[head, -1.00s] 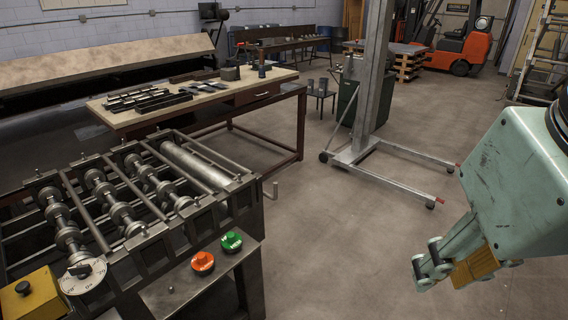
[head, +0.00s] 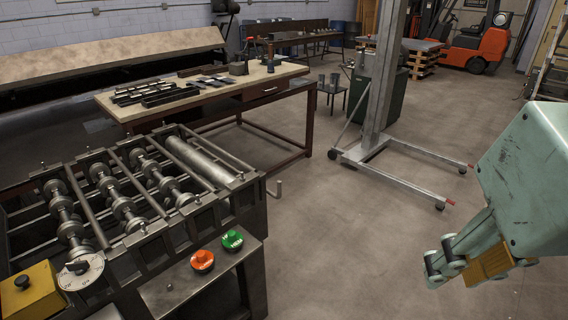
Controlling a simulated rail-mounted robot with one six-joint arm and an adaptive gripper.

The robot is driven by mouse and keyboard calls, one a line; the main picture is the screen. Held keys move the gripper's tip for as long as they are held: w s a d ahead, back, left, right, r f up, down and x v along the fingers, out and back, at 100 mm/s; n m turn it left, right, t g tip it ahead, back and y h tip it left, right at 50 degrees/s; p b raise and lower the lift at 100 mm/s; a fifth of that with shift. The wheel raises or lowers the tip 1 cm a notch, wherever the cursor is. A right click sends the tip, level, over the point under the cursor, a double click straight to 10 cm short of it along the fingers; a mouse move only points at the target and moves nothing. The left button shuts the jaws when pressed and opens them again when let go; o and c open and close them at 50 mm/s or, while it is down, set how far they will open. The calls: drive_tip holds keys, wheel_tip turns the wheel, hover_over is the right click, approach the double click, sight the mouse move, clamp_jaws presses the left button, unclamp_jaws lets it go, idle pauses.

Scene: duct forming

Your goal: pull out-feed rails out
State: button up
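The roll-forming machine (head: 130,200) stands at the left, with rows of rollers on shafts and thin bars across its top. A smooth metal roller (head: 203,163) lies near its far right end. I cannot tell for sure which parts are the out-feed rails. My gripper (head: 438,268) is at the lower right, over open floor, well clear of the machine. Its finger links are seen from the side, so its opening is unclear. I see nothing held in it.
Orange (head: 202,260) and green (head: 232,239) buttons sit on a shelf at the machine's front. A yellow box (head: 30,290) is at the lower left. A workbench (head: 215,93) with tools stands behind. A lift stand (head: 376,140) spreads its legs on the floor. The floor between machine and gripper is clear.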

drive_tip(key=w+a+r+g+p, duration=0.1)
drive_tip(key=w+a+r, duration=0.15)
drive_tip(key=w, duration=0.65)
drive_tip(key=w+a+r, duration=0.1)
drive_tip(key=w+r, duration=0.2)
drive_tip(key=w, duration=0.5)
drive_tip(key=n+g+p, duration=0.3)
drive_tip(key=p, duration=0.1)
hover_over(279, 193)
wheel_tip(279, 193, down, 26)
drive_tip(key=shift+w+f, duration=0.45)
drive_tip(key=shift+f, duration=0.1)
drive_tip(key=shift+f, duration=6.8)
